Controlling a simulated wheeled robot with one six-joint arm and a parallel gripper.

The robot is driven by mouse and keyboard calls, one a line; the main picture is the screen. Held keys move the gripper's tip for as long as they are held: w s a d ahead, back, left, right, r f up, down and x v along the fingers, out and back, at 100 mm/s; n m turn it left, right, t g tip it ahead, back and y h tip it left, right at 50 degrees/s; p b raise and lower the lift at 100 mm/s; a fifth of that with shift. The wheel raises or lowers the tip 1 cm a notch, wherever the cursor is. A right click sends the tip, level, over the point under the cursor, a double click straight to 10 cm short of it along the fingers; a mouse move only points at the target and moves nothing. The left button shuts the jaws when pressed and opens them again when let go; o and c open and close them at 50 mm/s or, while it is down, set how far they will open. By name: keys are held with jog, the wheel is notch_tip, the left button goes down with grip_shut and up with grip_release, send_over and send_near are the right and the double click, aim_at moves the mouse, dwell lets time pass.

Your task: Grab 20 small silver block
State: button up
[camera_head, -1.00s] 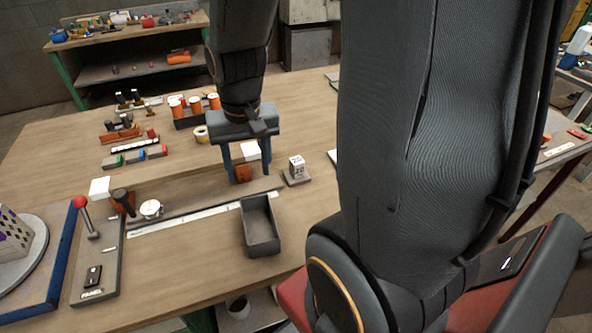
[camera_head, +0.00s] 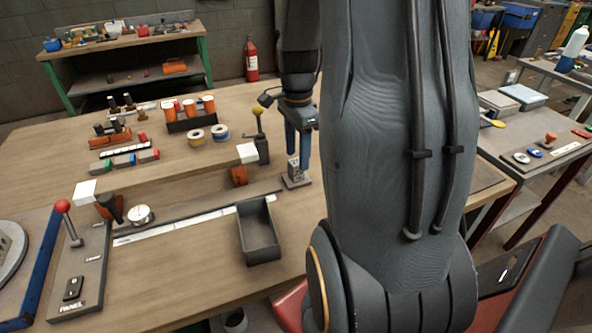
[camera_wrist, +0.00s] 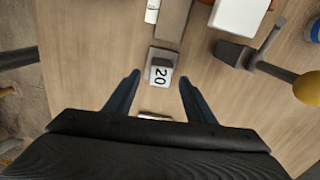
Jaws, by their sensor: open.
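The small silver block (camera_wrist: 161,72) marked 20 shows in the wrist view, on a dark grey base plate (camera_wrist: 162,54) on the wooden table. In the head view the block (camera_head: 293,168) stands on its plate, partly covered by my fingers. My gripper (camera_wrist: 158,82) is open, with its two blue fingers apart. In the wrist view the block lies between and slightly beyond the fingertips, and neither finger is seen touching it. In the head view my gripper (camera_head: 297,155) points down over the block.
A yellow-knobbed lever (camera_head: 258,125) stands just left of my gripper, with a white block (camera_head: 247,153) near it. An empty dark tray (camera_head: 262,250) lies in front. A long ruler strip (camera_head: 175,225) runs left. Tape rolls (camera_head: 196,137) sit farther back.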

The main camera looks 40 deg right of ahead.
aim_at(296, 161)
jog(key=shift+a+f+p, duration=0.15)
jog(key=shift+f+p, duration=0.4)
jog(key=shift+f, duration=2.1)
grip_shut()
jog(key=shift+w+r, duration=0.1)
jog(key=shift+r, duration=0.05)
